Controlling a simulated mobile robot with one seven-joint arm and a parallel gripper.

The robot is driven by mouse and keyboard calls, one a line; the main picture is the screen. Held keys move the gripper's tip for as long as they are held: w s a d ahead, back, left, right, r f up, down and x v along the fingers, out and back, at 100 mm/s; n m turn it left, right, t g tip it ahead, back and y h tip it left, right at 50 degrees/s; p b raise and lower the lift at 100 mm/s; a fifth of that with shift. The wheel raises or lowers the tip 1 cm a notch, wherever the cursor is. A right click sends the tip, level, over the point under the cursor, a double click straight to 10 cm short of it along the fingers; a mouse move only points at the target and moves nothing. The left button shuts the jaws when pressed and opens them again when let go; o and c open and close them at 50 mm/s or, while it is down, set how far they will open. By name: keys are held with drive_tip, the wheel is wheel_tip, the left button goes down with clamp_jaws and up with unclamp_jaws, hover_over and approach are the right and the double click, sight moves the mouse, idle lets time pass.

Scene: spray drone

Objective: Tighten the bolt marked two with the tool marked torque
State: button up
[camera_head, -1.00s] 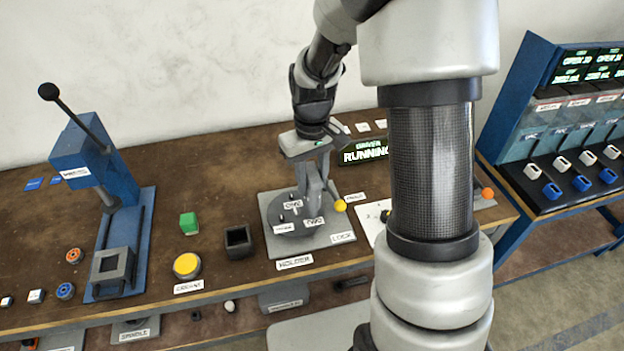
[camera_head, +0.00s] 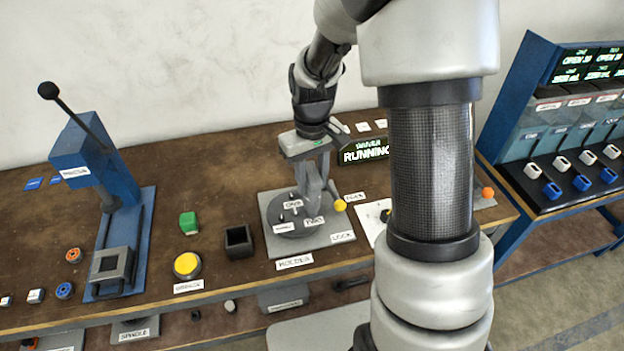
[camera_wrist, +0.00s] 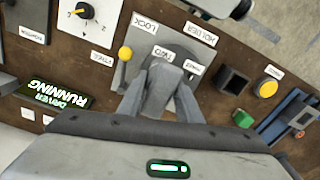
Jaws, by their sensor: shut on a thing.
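My gripper (camera_wrist: 160,105) is shut on a grey tool (camera_wrist: 158,88), which it holds pointing down over the holder plate. In the head view my gripper (camera_head: 312,165) stands over the round disc of the holder (camera_head: 277,249). The label two (camera_head: 314,221) is on the disc beside the tool's lower end; it also shows in the wrist view (camera_wrist: 163,52). The tool hides the bolt there, and I cannot tell whether the tip sits on it. No torque marking is legible on the tool. A green display (camera_head: 364,151) reads driver running.
The yellow-knobbed lock lever (camera_head: 340,205) stands close to the tool on its right. A black square box (camera_head: 238,241), a green block (camera_head: 188,222), a yellow button (camera_head: 187,265) and a blue press (camera_head: 110,180) are to the left. A dial card (camera_wrist: 88,16) lies beyond the lever.

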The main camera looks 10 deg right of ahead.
idle(0.8)
drive_tip(key=shift+r+p, duration=2.6)
drive_tip(key=shift+r, duration=0.95)
